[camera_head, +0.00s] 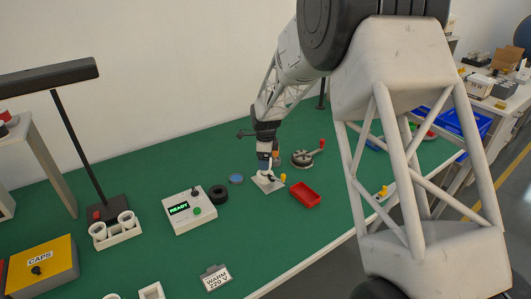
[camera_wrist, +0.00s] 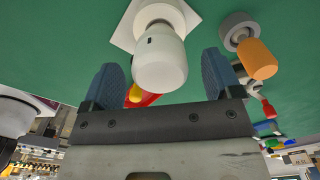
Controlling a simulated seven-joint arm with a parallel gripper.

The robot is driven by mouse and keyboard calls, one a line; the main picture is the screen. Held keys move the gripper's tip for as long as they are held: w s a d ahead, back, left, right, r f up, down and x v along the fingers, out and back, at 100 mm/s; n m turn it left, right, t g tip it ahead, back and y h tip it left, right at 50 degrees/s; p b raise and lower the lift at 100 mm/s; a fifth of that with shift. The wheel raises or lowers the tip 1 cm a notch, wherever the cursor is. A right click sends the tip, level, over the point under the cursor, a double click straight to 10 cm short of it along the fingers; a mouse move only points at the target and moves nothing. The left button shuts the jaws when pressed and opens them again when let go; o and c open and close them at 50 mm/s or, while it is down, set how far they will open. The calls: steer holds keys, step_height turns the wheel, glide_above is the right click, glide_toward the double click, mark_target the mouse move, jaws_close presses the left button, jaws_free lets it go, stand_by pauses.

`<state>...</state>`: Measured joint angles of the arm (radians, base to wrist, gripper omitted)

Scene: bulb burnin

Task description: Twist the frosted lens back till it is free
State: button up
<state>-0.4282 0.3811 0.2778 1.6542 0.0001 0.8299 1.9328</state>
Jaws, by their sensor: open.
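The frosted lens (camera_wrist: 160,62) is a white rounded cylinder in the wrist view. It stands on a white fitting with a square white plate (camera_wrist: 124,34), which also shows in the head view (camera_head: 268,184). My gripper (camera_wrist: 160,61) is open, with one blue finger on each side of the lens. Gaps show between the lens and both fingers, and the lens appears untouched. In the head view my gripper (camera_head: 264,168) is low over the plate and mostly hides the lens there.
An orange-capped piece on a grey ring (camera_wrist: 258,60) stands close to my right finger in the wrist view. A red tray (camera_head: 306,194), yellow piece (camera_head: 283,177), blue disc (camera_head: 236,178), black ring (camera_head: 218,192) and READY box (camera_head: 188,212) surround the plate.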

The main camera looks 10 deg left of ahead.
steer(key=shift+f, duration=0.3)
steer(key=c, duration=1)
steer(key=shift+n, duration=1.5)
steer(key=shift+n, duration=1.5)
